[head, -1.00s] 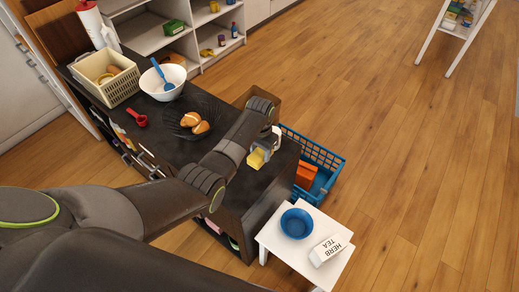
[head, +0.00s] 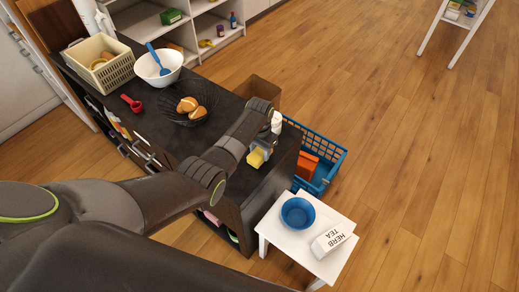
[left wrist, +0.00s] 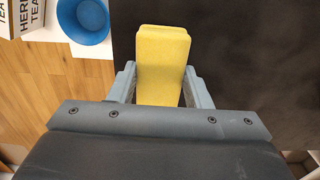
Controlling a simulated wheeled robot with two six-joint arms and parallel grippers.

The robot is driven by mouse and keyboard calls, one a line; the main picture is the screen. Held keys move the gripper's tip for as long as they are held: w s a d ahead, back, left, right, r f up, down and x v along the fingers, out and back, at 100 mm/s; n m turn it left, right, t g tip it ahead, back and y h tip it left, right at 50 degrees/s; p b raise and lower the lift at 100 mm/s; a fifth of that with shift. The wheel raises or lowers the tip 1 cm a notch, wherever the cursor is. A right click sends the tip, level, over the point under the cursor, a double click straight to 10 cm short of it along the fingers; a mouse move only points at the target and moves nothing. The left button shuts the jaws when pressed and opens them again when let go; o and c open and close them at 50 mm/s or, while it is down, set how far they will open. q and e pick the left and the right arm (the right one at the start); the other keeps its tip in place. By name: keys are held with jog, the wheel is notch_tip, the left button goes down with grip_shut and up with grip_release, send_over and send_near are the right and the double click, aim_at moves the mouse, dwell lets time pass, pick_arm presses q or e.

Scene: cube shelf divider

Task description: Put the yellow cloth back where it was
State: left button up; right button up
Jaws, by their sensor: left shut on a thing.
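The yellow cloth (head: 256,158) looks like a folded block. My left gripper (head: 262,150) is shut on it over the near right end of the dark counter (head: 215,140). In the left wrist view the yellow cloth (left wrist: 162,60) sits between the two fingers of my left gripper (left wrist: 160,88), with its far end sticking out past them. The dark counter top (left wrist: 250,60) lies beneath it. I cannot tell whether the cloth touches the counter. My right gripper is in neither view.
On the counter are a basket (head: 103,62), a white bowl (head: 158,68), a red scoop (head: 132,103) and a dark wire bowl (head: 200,118) with bread. To the right are a blue crate (head: 325,158) and a white stool (head: 318,228) with a blue bowl (head: 298,213) and a tea box (head: 330,241).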

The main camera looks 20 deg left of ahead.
aim_at(259, 152)
pick_arm(q)
jog(key=shift+f+b, duration=0.3)
jog(key=shift+f, duration=0.1)
dwell(0.4)
jog(key=o, duration=0.9)
jog(key=o, duration=0.5)
jog(key=shift+o, duration=0.2)
notch_tip(259, 152, up, 8)
jog(key=p, duration=0.8)
jog(key=shift+r+p, duration=0.1)
jog(key=shift+p, duration=0.2)
